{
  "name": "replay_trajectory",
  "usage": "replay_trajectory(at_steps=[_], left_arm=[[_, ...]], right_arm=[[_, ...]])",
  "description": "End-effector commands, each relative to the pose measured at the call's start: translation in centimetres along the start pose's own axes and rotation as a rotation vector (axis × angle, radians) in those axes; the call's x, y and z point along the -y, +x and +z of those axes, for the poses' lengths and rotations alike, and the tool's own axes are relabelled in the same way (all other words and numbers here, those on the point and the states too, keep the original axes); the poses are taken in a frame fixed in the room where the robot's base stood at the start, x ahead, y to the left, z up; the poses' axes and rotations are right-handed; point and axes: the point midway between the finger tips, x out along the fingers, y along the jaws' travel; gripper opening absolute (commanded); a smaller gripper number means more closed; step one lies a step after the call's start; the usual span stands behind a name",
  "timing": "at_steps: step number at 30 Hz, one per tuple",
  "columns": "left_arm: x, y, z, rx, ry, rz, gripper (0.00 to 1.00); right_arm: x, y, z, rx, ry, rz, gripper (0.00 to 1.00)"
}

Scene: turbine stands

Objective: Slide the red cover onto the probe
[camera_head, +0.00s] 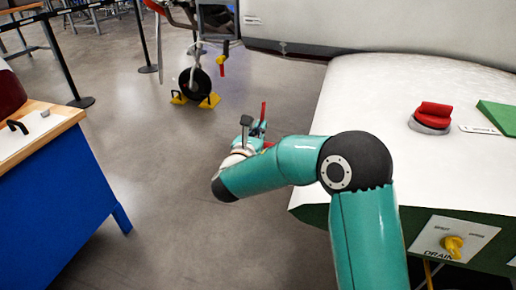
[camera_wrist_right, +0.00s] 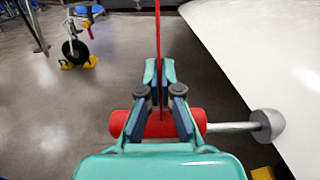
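The red cover (camera_wrist_right: 190,122) is a red cylinder lying crosswise in the right wrist view, with a thin red strip (camera_wrist_right: 157,40) rising from it. In the head view my right gripper (camera_head: 254,132) is small beyond my arm, with the red strip (camera_head: 263,112) showing. My left gripper is not in view.
A white-topped bench (camera_head: 360,100) with a red knob (camera_head: 432,115) and yellow drain switch (camera_head: 453,246) stands at right. A blue wooden-topped bench (camera_head: 60,190) is at left. A wheel with yellow chocks (camera_head: 195,87) stands behind. Floor between is clear.

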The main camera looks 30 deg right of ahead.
Motion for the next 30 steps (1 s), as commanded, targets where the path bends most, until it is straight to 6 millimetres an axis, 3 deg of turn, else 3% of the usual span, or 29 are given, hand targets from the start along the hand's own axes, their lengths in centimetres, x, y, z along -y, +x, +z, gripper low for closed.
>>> replay_trajectory(at_steps=[1,4,16,21,30], left_arm=[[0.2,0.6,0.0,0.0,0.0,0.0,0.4],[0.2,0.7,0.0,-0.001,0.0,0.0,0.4],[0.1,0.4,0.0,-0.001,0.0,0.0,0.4],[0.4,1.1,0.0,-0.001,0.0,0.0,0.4],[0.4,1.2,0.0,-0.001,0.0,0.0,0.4]], right_arm=[[0.0,0.0,-1.1,0.001,0.0,0.0,0.0],[0.1,0.0,-1.5,0.002,0.001,0.001,0.0],[3.2,0.0,-1.4,0.002,0.001,0.0,0.0],[4.3,0.0,-1.6,0.002,0.002,0.0,0.0],[4.8,0.0,-1.5,0.002,0.002,0.001,0.0]])
